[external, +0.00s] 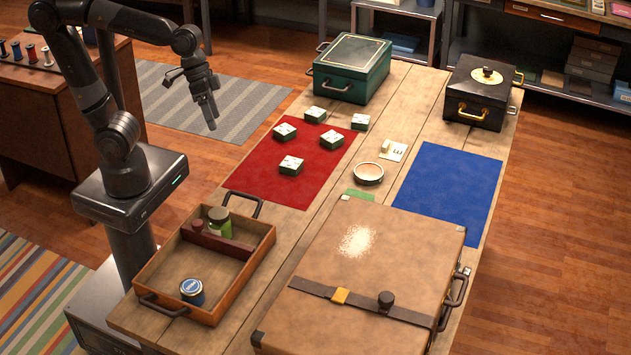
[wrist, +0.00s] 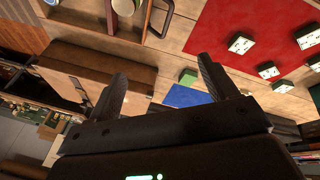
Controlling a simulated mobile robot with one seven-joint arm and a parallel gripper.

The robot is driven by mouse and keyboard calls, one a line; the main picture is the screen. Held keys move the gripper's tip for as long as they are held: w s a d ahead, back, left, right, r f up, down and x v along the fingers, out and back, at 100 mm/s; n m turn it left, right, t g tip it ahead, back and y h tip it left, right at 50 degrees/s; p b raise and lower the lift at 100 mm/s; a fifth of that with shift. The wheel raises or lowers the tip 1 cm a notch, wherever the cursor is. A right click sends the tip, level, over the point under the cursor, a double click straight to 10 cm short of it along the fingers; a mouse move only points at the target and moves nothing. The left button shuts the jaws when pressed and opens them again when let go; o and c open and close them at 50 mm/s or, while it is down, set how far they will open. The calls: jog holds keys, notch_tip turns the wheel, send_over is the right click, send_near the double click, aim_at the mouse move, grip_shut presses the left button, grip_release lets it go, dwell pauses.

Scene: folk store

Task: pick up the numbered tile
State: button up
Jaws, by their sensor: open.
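Several green blocks with white, dark-marked tops stand at the red mat; one (external: 291,165) is nearest the camera, and another (external: 360,122) is at the mat's far right corner. Their marks are too small to read. A flat white tile or card (external: 399,153) with a dark character lies right of the mat, with a small pale piece beside it. My gripper (external: 210,118) is open and empty, in the air left of the table and well apart from the blocks. The wrist view shows its spread fingers (wrist: 162,82) and some blocks (wrist: 240,43) at upper right.
On the table are the red mat (external: 240,180), blue mat (external: 450,190), round bowl (external: 368,173), large suitcase (external: 390,260), wooden tray (external: 150,275) with jars, green box (external: 350,68) and black box (external: 482,92). The mats' middles have free room.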

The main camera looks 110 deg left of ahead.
jog(key=w+a+f+n+t+h, duration=0.1)
jog(key=w+a+f+n, duration=0.3)
jog(key=a, duration=0.5)
jog(key=w+a+f+n+h, duration=0.25)
jog(key=a+n, duration=0.25)
jog(key=a, duration=0.4)
jog(key=w+a+f+n+t+h, duration=0.1)
jog(key=w+a+f+n, duration=0.3)
jog(key=a, duration=0.5)
jog(key=n+t+y, duration=0.3)
jog(key=n+t, duration=0.4)
jog(key=n, duration=0.8)
send_near(313, 110)
jog(key=shift+w+d+f, duration=0.2)
jog(key=shift+f, duration=0.25)
jog(key=shift+a+f+t, duration=0.1)
jog(key=shift+f+t, duration=0.05)
jog(key=shift+t, duration=0.15)
jog(key=x, duration=1)
jog(key=shift+w, duration=0.3)
jog(key=c, duration=1.1)
jog(key=shift+c, duration=0.2)
